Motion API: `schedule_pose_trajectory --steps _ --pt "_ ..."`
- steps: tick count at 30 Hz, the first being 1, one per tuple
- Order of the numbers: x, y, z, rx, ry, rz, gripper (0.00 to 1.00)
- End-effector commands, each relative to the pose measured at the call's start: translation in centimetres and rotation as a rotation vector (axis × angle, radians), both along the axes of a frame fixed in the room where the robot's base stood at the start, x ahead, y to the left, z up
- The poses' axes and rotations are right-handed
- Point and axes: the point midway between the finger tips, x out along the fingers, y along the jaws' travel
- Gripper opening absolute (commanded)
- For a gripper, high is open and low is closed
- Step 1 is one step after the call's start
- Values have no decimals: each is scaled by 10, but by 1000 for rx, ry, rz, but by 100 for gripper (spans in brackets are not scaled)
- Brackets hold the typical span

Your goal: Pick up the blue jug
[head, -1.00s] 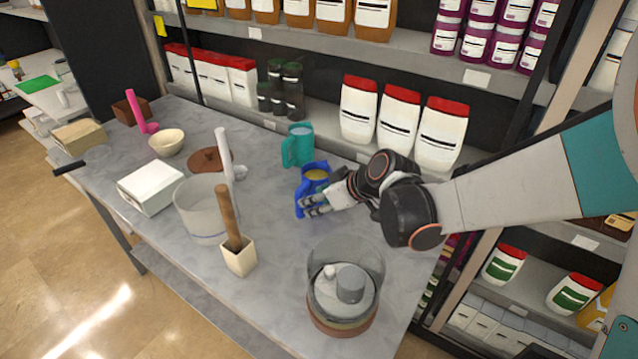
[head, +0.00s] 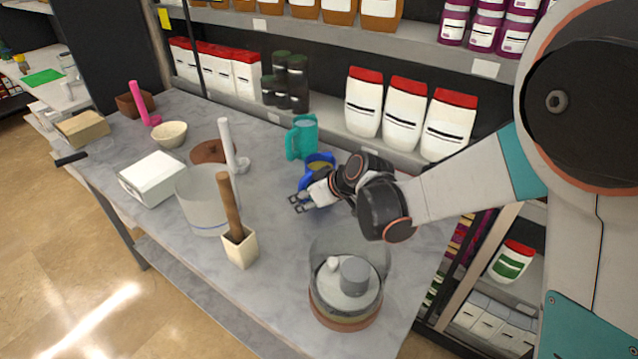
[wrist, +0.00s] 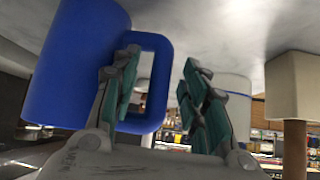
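The blue jug (head: 319,160) stands on the grey table in the head view, partly hidden behind my gripper. In the wrist view the jug's body (wrist: 78,65) fills the upper left, with its handle (wrist: 161,85) facing right. My gripper (head: 297,203) is beside the jug in the head view, its fingers pointing left. In the wrist view my gripper (wrist: 158,92) is open. The handle's outer bar shows between the two fingers. The left finger overlaps the handle's opening; I cannot tell whether it passes through or touches.
A teal jug (head: 302,137) stands just behind. A clear round vessel with grey parts (head: 347,285) is in front, near my wrist. A beige holder with a wooden handle (head: 240,247), a clear cylinder (head: 203,200) and a white box (head: 152,178) stand left. Shelves of white containers (head: 405,113) line the back.

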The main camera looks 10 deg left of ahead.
Motion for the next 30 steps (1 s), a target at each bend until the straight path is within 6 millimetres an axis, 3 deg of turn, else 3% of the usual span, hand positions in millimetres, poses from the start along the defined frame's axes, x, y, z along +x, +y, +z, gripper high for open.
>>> schedule_pose_trajectory --steps 1,5,20,26,30 --pt "0 0 0 0 0 0 28" --pt "0 0 0 0 0 0 0" --pt "0 0 4 0 -1 -1 0" --pt "0 0 21 0 -1 -1 0" --pt "0 0 43 0 -1 -1 0"
